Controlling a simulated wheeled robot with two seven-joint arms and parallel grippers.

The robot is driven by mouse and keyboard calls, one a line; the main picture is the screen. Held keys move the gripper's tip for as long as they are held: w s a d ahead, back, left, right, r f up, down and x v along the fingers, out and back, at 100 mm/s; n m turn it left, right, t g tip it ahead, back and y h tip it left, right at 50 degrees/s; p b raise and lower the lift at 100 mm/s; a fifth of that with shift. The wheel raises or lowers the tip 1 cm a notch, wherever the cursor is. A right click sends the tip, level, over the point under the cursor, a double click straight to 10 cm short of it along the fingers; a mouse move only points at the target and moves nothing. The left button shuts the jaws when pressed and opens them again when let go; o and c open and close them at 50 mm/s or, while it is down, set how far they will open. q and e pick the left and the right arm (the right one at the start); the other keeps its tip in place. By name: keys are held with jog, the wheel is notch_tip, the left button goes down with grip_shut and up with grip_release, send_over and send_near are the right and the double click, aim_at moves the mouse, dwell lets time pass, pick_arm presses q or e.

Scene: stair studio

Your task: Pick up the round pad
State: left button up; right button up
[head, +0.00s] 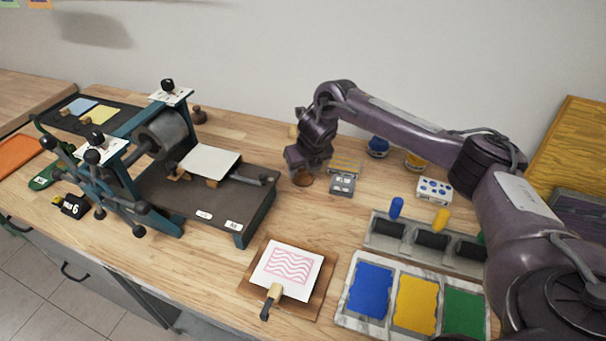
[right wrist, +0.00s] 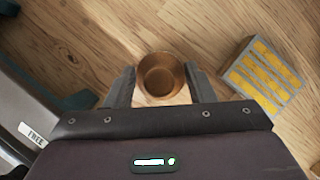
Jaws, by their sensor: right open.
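A brown round piece, which looks like the round pad (right wrist: 160,76), stands on the wooden worktop in the right wrist view. In the head view it shows low beside my right gripper (head: 303,171), partly hidden by it (head: 303,180). In the right wrist view the open fingers of my right gripper (right wrist: 160,70) show on either side of the round pad, with a gap on each side. Whether the fingertips are down at its height is hard to tell. My left gripper is not in view.
A dark press (head: 160,195) with a roller stands left of the pad. Ink trays (head: 341,310) and a printed sheet on a board (head: 316,309) lie in front.

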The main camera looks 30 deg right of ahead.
jog(key=shift+c, duration=0.4)
grip_shut()
jog(key=shift+w+r, duration=0.1)
jog(key=shift+r, duration=0.5)
notch_tip(320, 180, up, 7)
jog(key=shift+f+b, duration=0.1)
jog(key=shift+b, duration=0.3)
notch_tip(320, 180, up, 12)
jog(key=p, duration=0.4)
jog(key=shift+p, duration=0.35)
